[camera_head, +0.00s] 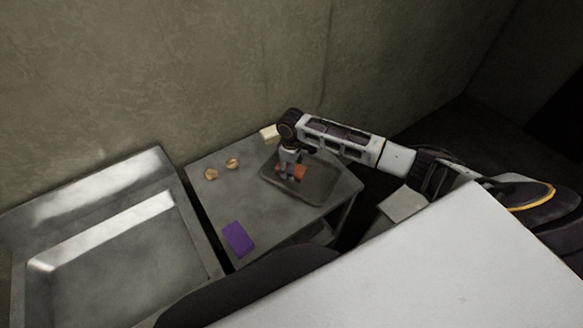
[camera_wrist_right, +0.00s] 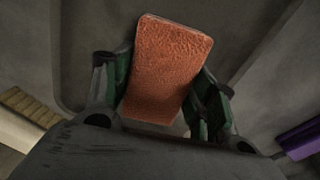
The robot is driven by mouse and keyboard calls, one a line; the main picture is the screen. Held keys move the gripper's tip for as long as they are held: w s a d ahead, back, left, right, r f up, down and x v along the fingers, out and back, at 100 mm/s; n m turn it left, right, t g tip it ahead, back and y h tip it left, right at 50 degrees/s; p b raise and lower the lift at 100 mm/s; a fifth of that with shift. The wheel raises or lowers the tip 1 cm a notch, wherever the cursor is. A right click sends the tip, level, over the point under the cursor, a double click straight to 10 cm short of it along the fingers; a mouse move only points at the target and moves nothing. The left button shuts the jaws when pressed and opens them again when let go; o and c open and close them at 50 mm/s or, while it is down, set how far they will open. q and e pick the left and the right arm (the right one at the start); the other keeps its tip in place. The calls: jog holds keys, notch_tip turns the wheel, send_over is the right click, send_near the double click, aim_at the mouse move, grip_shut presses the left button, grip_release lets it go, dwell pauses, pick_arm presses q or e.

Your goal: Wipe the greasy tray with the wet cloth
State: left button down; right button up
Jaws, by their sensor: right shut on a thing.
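The dark grey tray (camera_head: 320,190) lies on a small metal table, and its flat inside and raised rim fill much of the right wrist view (camera_wrist_right: 90,22). My right gripper (camera_head: 290,172) is over the left part of the tray, pointing down. It is shut on an orange, rough-textured pad, seemingly the cloth (camera_wrist_right: 168,65), which also shows as a small orange patch in the head view (camera_head: 300,172). I cannot tell whether the cloth touches the tray. Grease is not clearly visible. My left gripper is not in view.
A purple block (camera_head: 238,239) lies near the table's front left edge. Two small brown round things (camera_head: 211,174) sit at the back left. A cream block (camera_head: 269,133) stands behind the tray by the wall. A large metal basin (camera_head: 120,265) adjoins at left.

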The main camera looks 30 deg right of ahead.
aim_at(286, 180)
jog(key=shift+a+f, duration=0.1)
jog(key=shift+s+a+p, duration=0.4)
jog(key=shift+a+p, duration=0.25)
jog(key=shift+p, duration=0.15)
jog(key=shift+s+a+p, duration=0.4)
jog(key=shift+a+p, duration=0.2)
jog(key=shift+p, duration=0.15)
jog(key=shift+s+a, duration=0.15)
jog(key=shift+a, duration=0.1)
jog(key=shift+p, duration=0.3)
jog(key=shift+p, duration=0.35)
jog(key=shift+d, duration=0.15)
jog(key=shift+w+d+f, duration=0.1)
jog(key=shift+w+d, duration=0.35)
jog(key=shift+d, duration=0.3)
jog(key=shift+w+d+f, duration=0.1)
jog(key=shift+w+d, duration=0.3)
jog(key=shift+d, duration=0.3)
